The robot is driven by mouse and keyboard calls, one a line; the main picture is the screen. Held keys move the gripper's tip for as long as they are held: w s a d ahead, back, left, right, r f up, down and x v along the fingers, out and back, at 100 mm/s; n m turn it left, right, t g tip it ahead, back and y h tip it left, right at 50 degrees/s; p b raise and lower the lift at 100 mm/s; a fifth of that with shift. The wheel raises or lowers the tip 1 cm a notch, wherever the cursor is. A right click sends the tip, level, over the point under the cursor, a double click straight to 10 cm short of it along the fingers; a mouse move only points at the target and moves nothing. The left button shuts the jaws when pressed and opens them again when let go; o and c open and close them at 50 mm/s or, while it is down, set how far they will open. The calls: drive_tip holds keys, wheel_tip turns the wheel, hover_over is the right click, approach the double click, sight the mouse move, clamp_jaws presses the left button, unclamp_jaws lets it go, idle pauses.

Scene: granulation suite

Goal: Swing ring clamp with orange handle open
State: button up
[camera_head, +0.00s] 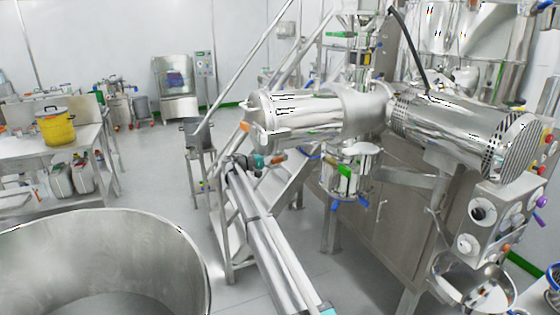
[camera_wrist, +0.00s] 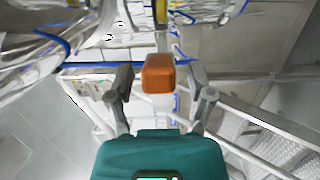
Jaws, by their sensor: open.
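The orange handle (camera_wrist: 158,73) of the ring clamp shows as a short block in the wrist view, between the tips of my gripper (camera_wrist: 157,84). My gripper is open, with one finger to each side of the handle and visible gaps on both sides. In the head view my gripper (camera_head: 268,160) is below the left end of the horizontal steel cylinder (camera_head: 305,115), and a small orange piece (camera_head: 278,152) shows at its tips. Another orange piece (camera_head: 245,127) is at the cylinder's left end. The clamp's ring is not clearly seen.
Steel stairs with rails (camera_head: 285,195) stand close behind my arm. A vessel with a green handle (camera_head: 345,171) hangs to the right. A large steel bowl (camera_head: 110,225) is at the front left. A table with a yellow pot (camera_head: 56,128) stands far left.

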drive_tip(key=v, duration=0.9)
drive_tip(key=shift+a, duration=0.45)
drive_tip(key=s+d+f+g+y, duration=0.1)
drive_tip(key=s+d+f+y, duration=0.25)
drive_tip(key=s+d, duration=0.5)
drive_tip(key=s+d+f+m+g+y, duration=0.1)
drive_tip(key=s+d+f+g+y, duration=0.1)
drive_tip(key=s+d+f, duration=0.45)
drive_tip(key=s+d+f+g+y, duration=0.1)
drive_tip(key=s+d+f+y, duration=0.2)
drive_tip(key=s+d, duration=0.7)
drive_tip(key=s+d+f+y, duration=0.1)
drive_tip(key=s+y, duration=0.2)
drive_tip(key=s, duration=0.5)
drive_tip(key=s+d+f+m+y, duration=0.1)
drive_tip(key=s+d+f+y, duration=0.1)
drive_tip(key=s, duration=0.7)
drive_tip(key=s+d+f+m+g+y, duration=0.1)
drive_tip(key=s+y, duration=0.3)
drive_tip(key=s, duration=0.5)
drive_tip(key=shift+d+f, duration=0.6)
drive_tip(key=shift+f, duration=0.15)
drive_tip(key=shift+c, duration=0.2)
